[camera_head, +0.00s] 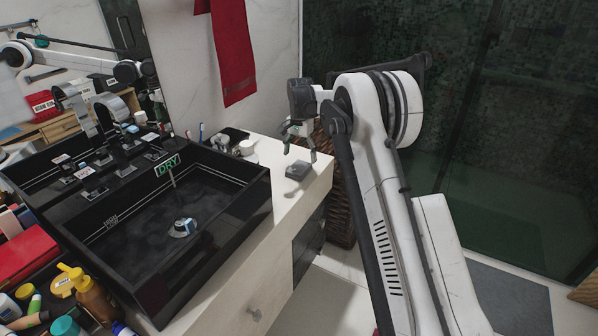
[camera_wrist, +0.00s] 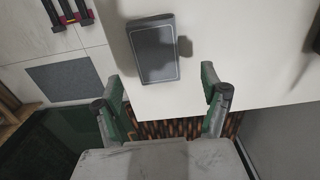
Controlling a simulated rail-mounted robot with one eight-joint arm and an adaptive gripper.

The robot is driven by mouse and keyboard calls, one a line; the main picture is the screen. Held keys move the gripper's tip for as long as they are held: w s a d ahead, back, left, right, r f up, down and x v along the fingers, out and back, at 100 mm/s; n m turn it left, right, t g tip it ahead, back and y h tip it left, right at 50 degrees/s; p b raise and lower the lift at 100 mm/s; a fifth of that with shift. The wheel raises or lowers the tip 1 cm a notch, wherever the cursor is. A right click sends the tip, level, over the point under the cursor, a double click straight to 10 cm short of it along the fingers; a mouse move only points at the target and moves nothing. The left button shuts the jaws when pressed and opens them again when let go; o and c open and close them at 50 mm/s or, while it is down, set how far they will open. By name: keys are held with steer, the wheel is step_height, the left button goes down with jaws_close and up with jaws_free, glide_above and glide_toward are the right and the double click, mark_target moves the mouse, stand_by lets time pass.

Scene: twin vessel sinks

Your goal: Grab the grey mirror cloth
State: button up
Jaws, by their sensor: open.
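A small dark grey rectangular piece with a paler edge line, which looks like the folded grey mirror cloth (camera_head: 298,171), lies flat near the right end of the pale countertop. In the wrist view the cloth (camera_wrist: 154,52) shows whole at upper centre, with a small shadow at its right. My gripper (camera_head: 299,148) is just above the cloth in the head view, apart from it. In the wrist view my gripper (camera_wrist: 162,74) is open and empty, its fingers wide apart toward the cloth's near end. Nothing is between them.
A black vessel sink (camera_head: 160,220) marked DRY stands left on the counter (camera_head: 262,215), with a small item inside. Toiletries crowd the lower left. A red towel (camera_head: 233,50) hangs behind. A brown woven basket (camera_head: 341,200) stands beyond the counter's right end.

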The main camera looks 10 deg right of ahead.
mark_target(301, 165)
step_height(301, 165, down, 4)
steer(key=shift+s+d+f+b, duration=0.1)
steer(key=shift+d+f+b, duration=0.05)
steer(key=shift+f+b, duration=0.15)
steer(key=shift+c, duration=0.5)
steer(key=shift+r, duration=0.1)
steer(key=c, duration=1.1)
